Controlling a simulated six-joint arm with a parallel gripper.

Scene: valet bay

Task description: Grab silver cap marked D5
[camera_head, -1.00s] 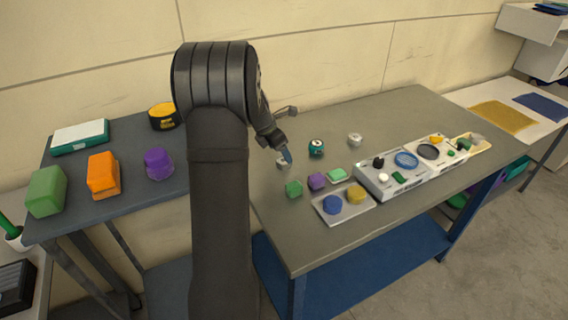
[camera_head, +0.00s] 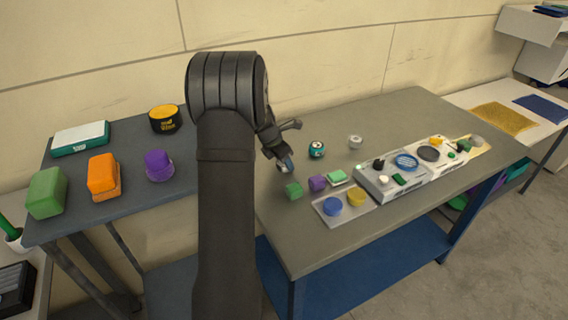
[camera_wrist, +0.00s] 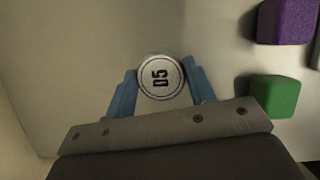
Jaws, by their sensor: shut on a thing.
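The silver cap marked D5 (camera_wrist: 161,76) shows its round top with dark lettering in the wrist view. My gripper (camera_wrist: 162,84) has its blue fingers against the two sides of the cap and is shut on it. In the head view my gripper (camera_head: 286,167) is low over the left part of the middle table, just behind the green block. The cap is mostly hidden by the gripper there, and I cannot tell whether it is still touching the table.
A green block (camera_head: 294,190) and a purple block (camera_head: 317,183) stand close in front and right. A teal round item (camera_head: 316,149) and another silver piece (camera_head: 355,142) lie farther right. A grey tray (camera_head: 341,218) holds blue and yellow pieces. The back right tabletop is clear.

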